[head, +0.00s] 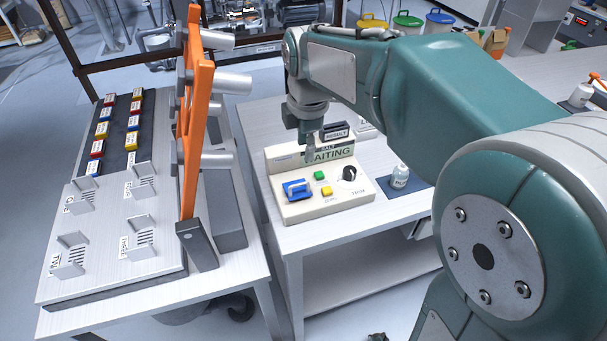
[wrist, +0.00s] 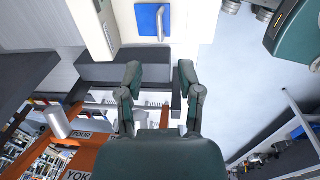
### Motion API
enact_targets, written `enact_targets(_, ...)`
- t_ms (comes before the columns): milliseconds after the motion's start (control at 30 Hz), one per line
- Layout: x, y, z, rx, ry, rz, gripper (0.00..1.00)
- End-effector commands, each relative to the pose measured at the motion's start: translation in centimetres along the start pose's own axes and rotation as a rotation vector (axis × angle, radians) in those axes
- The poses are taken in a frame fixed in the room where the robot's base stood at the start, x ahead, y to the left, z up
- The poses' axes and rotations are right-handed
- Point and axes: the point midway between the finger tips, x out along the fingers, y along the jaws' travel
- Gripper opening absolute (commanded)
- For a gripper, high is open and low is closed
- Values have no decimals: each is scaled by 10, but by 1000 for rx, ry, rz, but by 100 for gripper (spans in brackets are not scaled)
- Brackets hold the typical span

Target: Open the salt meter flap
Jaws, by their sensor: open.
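The salt meter (head: 335,208) is a cream box on the middle table, with a raised back panel reading WAITING. Its blue flap (head: 291,193) is at the front left and carries a pale handle; it looks closed. In the wrist view the blue flap (wrist: 147,22) and its silver handle (wrist: 160,23) are at the top, beyond my fingertips. My gripper (wrist: 160,72) is open and empty, with nothing between its fingers. In the head view my gripper (head: 310,155) hangs in front of the back panel, covering part of its lettering, apart from the flap.
A green button (head: 319,175), yellow button (head: 326,191) and black knob (head: 349,174) sit beside the flap. A white bottle (head: 400,176) stands right of the meter. An orange upright frame (head: 195,130) with grey cylinders rises from the left table.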

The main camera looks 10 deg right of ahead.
Motion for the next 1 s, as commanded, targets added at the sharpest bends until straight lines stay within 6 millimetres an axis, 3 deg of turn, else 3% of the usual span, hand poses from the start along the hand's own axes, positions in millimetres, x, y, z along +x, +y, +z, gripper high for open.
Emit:
enact_targets(167,12,2,-3,-12,-2,-4,47)
enact_targets(500,73,0,2,-9,2,-5,47)
enact_targets(700,100,0,0,-8,1,-4,47)
enact_targets(1000,109,1,0,-8,0,-1,47)
